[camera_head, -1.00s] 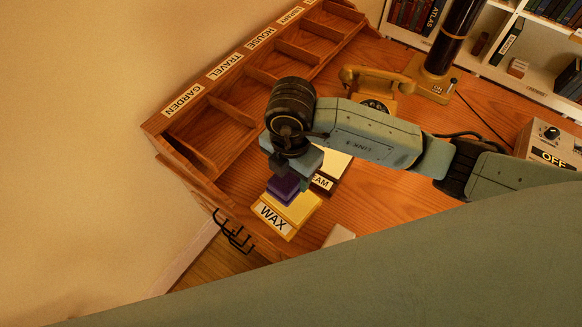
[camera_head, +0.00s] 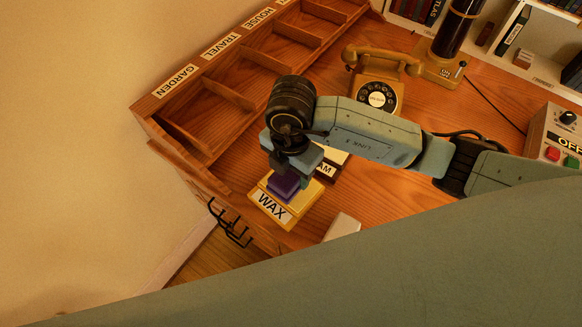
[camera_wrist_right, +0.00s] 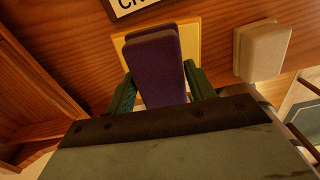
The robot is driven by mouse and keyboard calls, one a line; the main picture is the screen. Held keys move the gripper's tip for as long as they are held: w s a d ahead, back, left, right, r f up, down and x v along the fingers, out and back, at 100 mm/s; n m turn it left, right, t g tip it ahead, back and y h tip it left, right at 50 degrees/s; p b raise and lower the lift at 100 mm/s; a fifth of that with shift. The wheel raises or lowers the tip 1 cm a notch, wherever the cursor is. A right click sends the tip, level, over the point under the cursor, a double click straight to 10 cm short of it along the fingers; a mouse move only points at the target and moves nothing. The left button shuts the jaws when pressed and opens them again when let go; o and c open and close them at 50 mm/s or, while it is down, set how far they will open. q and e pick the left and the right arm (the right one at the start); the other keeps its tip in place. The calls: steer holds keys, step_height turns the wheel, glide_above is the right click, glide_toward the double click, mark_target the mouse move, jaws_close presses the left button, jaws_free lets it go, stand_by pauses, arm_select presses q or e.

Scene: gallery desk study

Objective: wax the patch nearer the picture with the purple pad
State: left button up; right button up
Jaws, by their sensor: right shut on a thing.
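My right gripper (camera_head: 287,170) is shut on the purple pad (camera_head: 284,187). The pad is over the yellow tray labelled WAX (camera_head: 300,207); I cannot tell whether it touches it. In the right wrist view the purple pad (camera_wrist_right: 155,65) stands between the two green fingers, with the yellow tray (camera_wrist_right: 188,42) behind it. My left gripper is not in view. I see no picture and no patch to wax in these views.
A dark tray with a label ending AM (camera_head: 325,170) is beside the WAX tray, partly hidden by my arm. A pale block (camera_head: 343,226), a yellow telephone (camera_head: 378,90), a labelled wooden sorter (camera_head: 215,100) and black hooks (camera_head: 230,226) are around.

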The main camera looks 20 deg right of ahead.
steer(key=shift+f, duration=0.1)
stand_by(0.5)
steer(key=shift+f+b, duration=0.3)
steer(key=shift+f, duration=0.1)
steer(key=shift+s+f, duration=0.1)
steer(key=shift+f, duration=0.05)
stand_by(1.4)
